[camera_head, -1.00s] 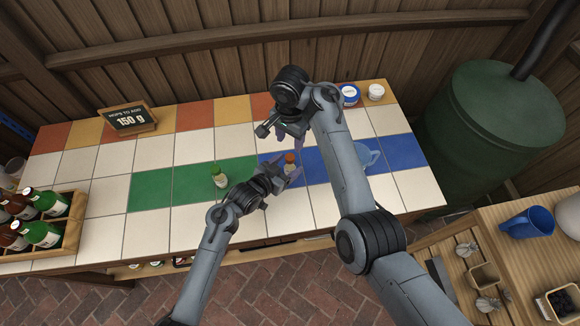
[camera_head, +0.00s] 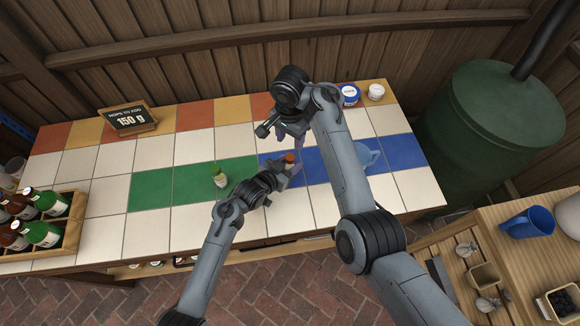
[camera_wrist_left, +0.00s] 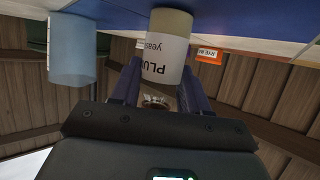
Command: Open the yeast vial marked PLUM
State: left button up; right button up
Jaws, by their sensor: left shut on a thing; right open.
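The yeast vial marked PLUM (camera_wrist_left: 168,55) fills the top middle of the left wrist view, its white label upside down in the picture. In the head view the vial's orange cap (camera_head: 290,158) shows over the blue tiles, and its body is mostly hidden by my left gripper. My left gripper (camera_head: 290,169) is shut on the vial's body; its two fingers stand either side of the vial in the left wrist view (camera_wrist_left: 160,82). My right gripper (camera_head: 297,141) is open and empty, just behind and above the cap.
Two jars, one blue-lidded (camera_head: 349,95) and one white (camera_head: 376,92), stand behind. A bottle crate (camera_head: 72,226) is at the far left.

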aim_at(290, 157)
pick_arm(q)
grip_shut()
pick_arm(e)
jog(key=shift+f, duration=4)
